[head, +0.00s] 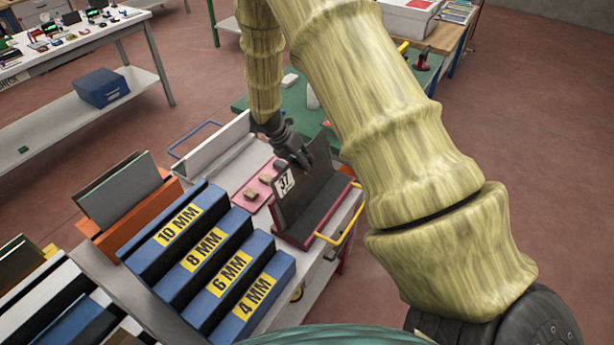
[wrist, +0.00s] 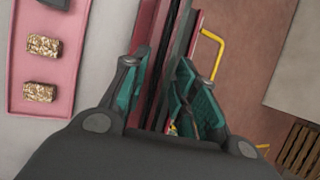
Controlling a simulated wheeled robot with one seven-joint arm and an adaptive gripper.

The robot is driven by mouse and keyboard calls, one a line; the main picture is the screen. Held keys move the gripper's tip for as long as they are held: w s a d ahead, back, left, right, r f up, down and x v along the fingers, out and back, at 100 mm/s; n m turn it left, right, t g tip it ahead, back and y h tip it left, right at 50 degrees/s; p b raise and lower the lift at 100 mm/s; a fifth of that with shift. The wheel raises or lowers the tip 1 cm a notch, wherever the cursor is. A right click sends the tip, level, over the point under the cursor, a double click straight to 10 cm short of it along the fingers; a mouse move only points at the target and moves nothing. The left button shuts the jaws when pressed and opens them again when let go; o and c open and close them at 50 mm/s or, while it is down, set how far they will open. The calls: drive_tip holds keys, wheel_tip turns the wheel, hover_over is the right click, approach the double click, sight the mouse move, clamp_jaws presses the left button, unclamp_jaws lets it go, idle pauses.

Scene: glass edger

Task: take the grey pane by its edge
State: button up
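A dark grey pane (head: 312,182) with a white label reading 37 stands on edge, leaning slightly, in a red rack (head: 300,236) on the trolley. My gripper (head: 303,161) is at the pane's upper edge, pointing down. In the wrist view my gripper (wrist: 165,105) has its two teal-padded fingers apart. The lower part of the pane between the fingers is partly hidden by the gripper.
A pink tray (wrist: 65,100) with small brown blocks lies left of the rack. A blue stepped holder (head: 205,262) marked 4 to 10 MM and an orange rack (head: 150,215) with other panes stand to the left. A yellow handle (head: 345,225) sticks out at right.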

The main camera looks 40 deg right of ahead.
clamp_jaws()
drive_tip(key=shift+w+r, duration=0.1)
drive_tip(key=shift+r, duration=0.05)
idle(0.4)
